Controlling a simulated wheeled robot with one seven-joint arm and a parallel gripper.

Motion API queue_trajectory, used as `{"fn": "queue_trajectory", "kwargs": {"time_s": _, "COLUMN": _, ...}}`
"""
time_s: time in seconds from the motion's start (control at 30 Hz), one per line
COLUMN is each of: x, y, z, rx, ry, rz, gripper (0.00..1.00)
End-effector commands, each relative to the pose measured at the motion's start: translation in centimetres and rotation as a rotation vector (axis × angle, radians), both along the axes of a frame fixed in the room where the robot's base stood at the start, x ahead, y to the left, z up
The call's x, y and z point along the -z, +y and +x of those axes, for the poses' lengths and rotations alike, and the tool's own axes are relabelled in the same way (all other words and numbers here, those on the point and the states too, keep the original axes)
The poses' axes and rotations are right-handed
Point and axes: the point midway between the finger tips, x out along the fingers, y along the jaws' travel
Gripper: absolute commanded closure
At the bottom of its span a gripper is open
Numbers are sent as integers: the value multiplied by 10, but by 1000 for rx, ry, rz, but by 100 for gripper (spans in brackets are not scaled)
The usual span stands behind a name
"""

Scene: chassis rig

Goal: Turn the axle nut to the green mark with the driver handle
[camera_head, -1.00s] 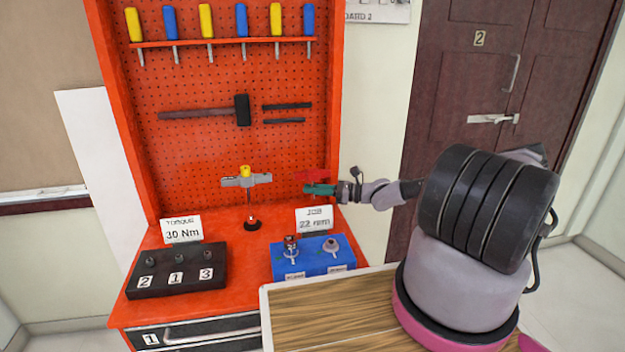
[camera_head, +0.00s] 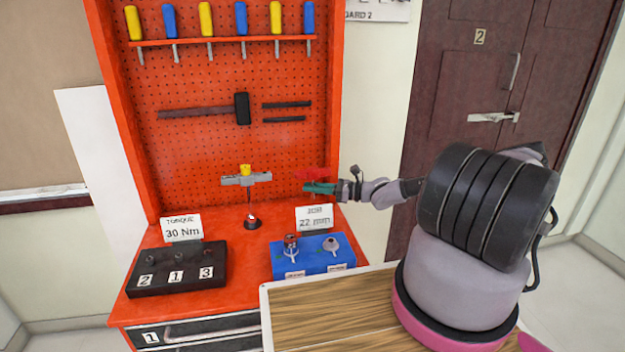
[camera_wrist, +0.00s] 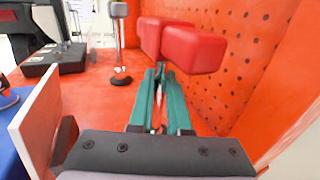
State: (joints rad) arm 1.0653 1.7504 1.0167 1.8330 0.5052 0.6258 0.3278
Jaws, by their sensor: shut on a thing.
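My gripper (camera_head: 306,187) has teal fingers and is near the right side of the bench top, in front of the red pegboard. In the wrist view the fingers (camera_wrist: 158,72) are closed on the middle of a red two-block handle (camera_wrist: 195,50), which I take as the driver handle. The red handle (camera_head: 313,174) also shows just above the fingers in the head view. A stand (camera_head: 248,196) with a grey crossbar and yellow top is left of my gripper, apart from it. Its post also shows in the wrist view (camera_wrist: 119,40). I cannot make out the axle nut or green mark.
A blue block (camera_head: 310,262) with two sockets sits at the bench front. A black block (camera_head: 176,272) marked 2, 1, 3 is at left. Cards read "TORQUE 30 Nm" (camera_head: 181,228) and "JOB 22 mm" (camera_head: 314,217). The pegboard (camera_head: 200,90) is close on my gripper's right in the wrist view.

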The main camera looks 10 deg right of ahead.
Motion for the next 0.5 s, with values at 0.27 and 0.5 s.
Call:
{"fn": "queue_trajectory", "kwargs": {"time_s": 0.27, "x": -18, "y": 0, "z": 0, "rx": -1, "ry": -3, "rz": 0, "gripper": 100}}
{"fn": "queue_trajectory", "kwargs": {"time_s": 0.5, "x": -67, "y": 0, "z": 0, "rx": -1, "ry": -4, "rz": -2, "gripper": 100}}
